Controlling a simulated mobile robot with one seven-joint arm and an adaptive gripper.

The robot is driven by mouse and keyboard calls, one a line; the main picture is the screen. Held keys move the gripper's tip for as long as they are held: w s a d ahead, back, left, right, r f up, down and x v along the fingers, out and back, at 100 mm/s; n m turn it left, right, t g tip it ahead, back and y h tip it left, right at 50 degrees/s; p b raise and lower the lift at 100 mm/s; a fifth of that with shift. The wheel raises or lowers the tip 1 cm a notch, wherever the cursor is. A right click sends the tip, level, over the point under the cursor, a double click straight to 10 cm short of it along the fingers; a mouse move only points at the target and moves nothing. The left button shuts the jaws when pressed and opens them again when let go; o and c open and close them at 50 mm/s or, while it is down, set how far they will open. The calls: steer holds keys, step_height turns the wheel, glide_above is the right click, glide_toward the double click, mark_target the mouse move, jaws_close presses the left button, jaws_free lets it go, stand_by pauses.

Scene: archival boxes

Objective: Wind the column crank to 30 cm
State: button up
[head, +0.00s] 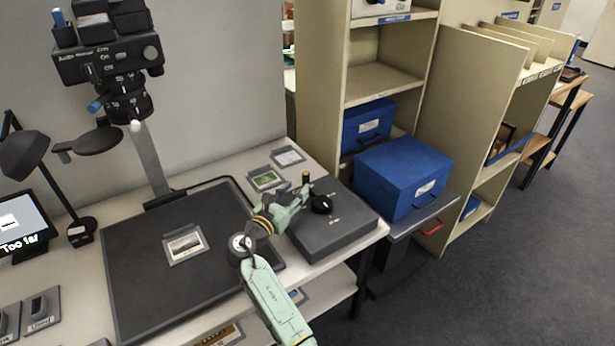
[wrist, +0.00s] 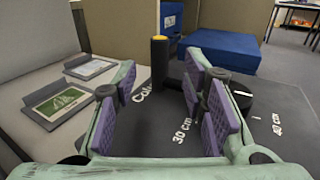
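The column crank sits on a dark grey control box (head: 335,228). Its black hub (head: 321,204) shows in the head view. Its upright black handle (head: 306,181) has a yellow top. In the wrist view the handle (wrist: 159,65) stands just beyond my fingertips, in line with the gap between them. The hub (wrist: 241,97) is to the right, partly behind a finger. The box top reads "30 cm" and "40 cm" in the wrist view; other lettering is partly hidden. My gripper (head: 292,205) is open, with purple pads apart and nothing between them in the wrist view (wrist: 160,100).
A camera head (head: 108,50) sits on a slanted column (head: 150,160) above a black baseboard (head: 135,285) bearing a photo (head: 185,246). A screen (head: 20,225) appears to read "Too far". Blue boxes (head: 403,172) stand close on the right. Two picture cards lie behind the baseboard.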

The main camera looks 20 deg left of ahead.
mark_target(304, 180)
steer(key=w, duration=0.3)
steer(key=w+d, duration=0.1)
steer(key=w, duration=0.3)
steer(key=shift+d+p, duration=0.15)
steer(key=shift+p, duration=0.2)
steer(key=shift+c, duration=0.5)
jaws_close()
